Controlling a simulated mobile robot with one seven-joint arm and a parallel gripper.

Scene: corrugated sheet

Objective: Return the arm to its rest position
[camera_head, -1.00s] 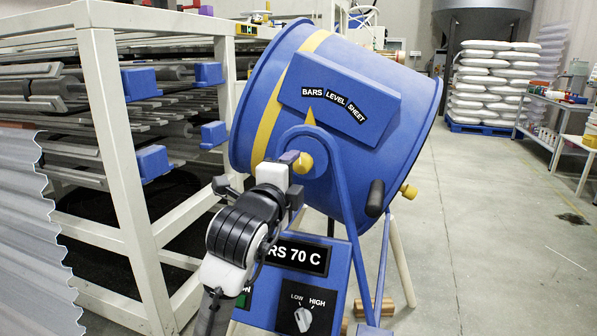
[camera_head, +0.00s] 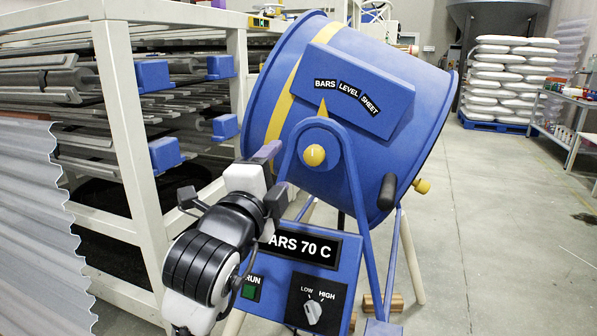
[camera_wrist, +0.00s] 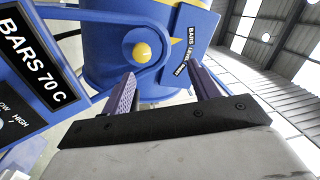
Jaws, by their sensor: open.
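My gripper (camera_wrist: 162,92) is open and empty in the wrist view, its two purple-grey fingers apart with the blue drum machine beyond them. In the head view my arm stands in front of the lower left of the drum (camera_head: 350,130), and one fingertip shows near the machine's yellow pivot knob (camera_head: 314,155). Whether the gripper touches the machine cannot be told. The control panel (camera_head: 290,275) has a green RUN button (camera_head: 250,292) and a LOW/HIGH knob (camera_head: 313,312).
A white-framed rack (camera_head: 130,125) with grey bars and blue blocks stands close on the left. A corrugated sheet (camera_head: 40,220) is at the left edge. White sacks (camera_head: 510,75) on a blue pallet and a shelf (camera_head: 560,120) are at the back right. The right floor is clear.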

